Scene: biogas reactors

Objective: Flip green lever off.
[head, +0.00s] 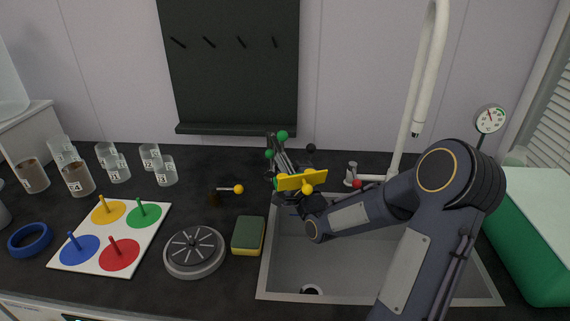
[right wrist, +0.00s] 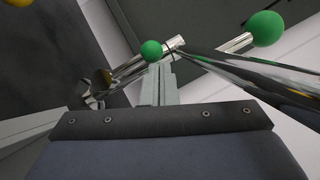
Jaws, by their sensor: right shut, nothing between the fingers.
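A green ball knob (head: 282,135) tops metal fittings behind the sink, and a second green ball (head: 268,153) shows just left of and below it. In the right wrist view, a smaller green ball (right wrist: 151,50) sits just beyond my fingertips, and a larger green ball (right wrist: 265,28) is at upper right on a metal rod. I cannot tell which ball is on the lever to flip. My right gripper (right wrist: 161,68) is shut and empty, its tips very close to the smaller ball; contact is unclear. In the head view my right gripper (head: 284,165) partly hides the fittings. My left gripper is out of view.
A yellow handle (head: 300,180), black knob (head: 311,148) and red knob (head: 357,184) crowd the area. A white faucet (head: 407,110) rises behind the sink (head: 285,270). A yellow-knobbed lever (head: 238,189) and a sponge (head: 248,235) are to the left.

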